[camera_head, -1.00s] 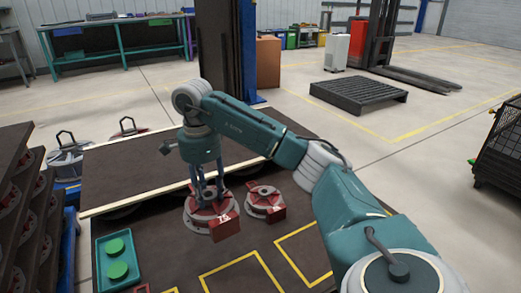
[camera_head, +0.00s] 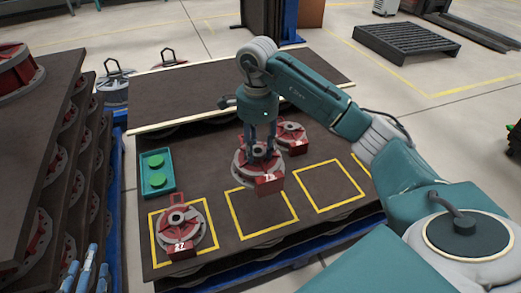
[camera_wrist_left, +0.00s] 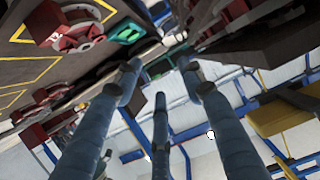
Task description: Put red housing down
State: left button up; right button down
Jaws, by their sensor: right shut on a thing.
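My right gripper (camera_head: 258,143) is shut on a red housing (camera_head: 245,166) with a grey round base and a numbered front block. The housing is upright at the far edge of the middle yellow square (camera_head: 263,233); I cannot tell whether it touches the table. A second red housing (camera_head: 291,137) stands behind it to the right. A third red housing (camera_head: 187,226), marked 22, sits in the left yellow square. My left gripper (camera_head: 88,270) is at the lower left; in the left wrist view (camera_wrist_left: 160,80) its fingers are spread and empty.
A teal tray (camera_head: 169,183) with green round pieces lies at the table's left. The right yellow square (camera_head: 330,187) is empty. A dark rack (camera_head: 70,150) with several housings stands at the left, close to my left gripper. A dark raised board (camera_head: 240,85) spans the back.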

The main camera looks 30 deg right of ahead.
pick_arm(q)
notch_tip(320, 180, up, 11)
jog(key=w+d+t+h+b, duration=0.2)
jog(key=t, duration=0.3)
pick_arm(e)
notch_tip(320, 180, down, 17)
jog(key=b, duration=0.2)
jog(key=shift+w+r+b, duration=0.1)
jog(key=shift+b, duration=0.2)
pick_arm(q)
jog(key=s+r+t+h, duration=0.1)
jog(key=s+r+t, duration=0.2)
jog(key=r, duration=0.3)
jog(key=s+r+t+h, duration=0.1)
jog(key=s+r+t, duration=0.3)
jog(key=r, duration=0.3)
jog(key=shift+r+t+h, duration=0.2)
jog(key=shift+t+h, duration=0.1)
jog(key=shift+t, duration=0.1)
jog(key=shift+s+a+r, duration=0.1)
pick_arm(e)
jog(key=c, duration=1.2)
grip_release()
jog(key=shift+f, duration=0.25)
jog(key=shift+o, duration=0.2)
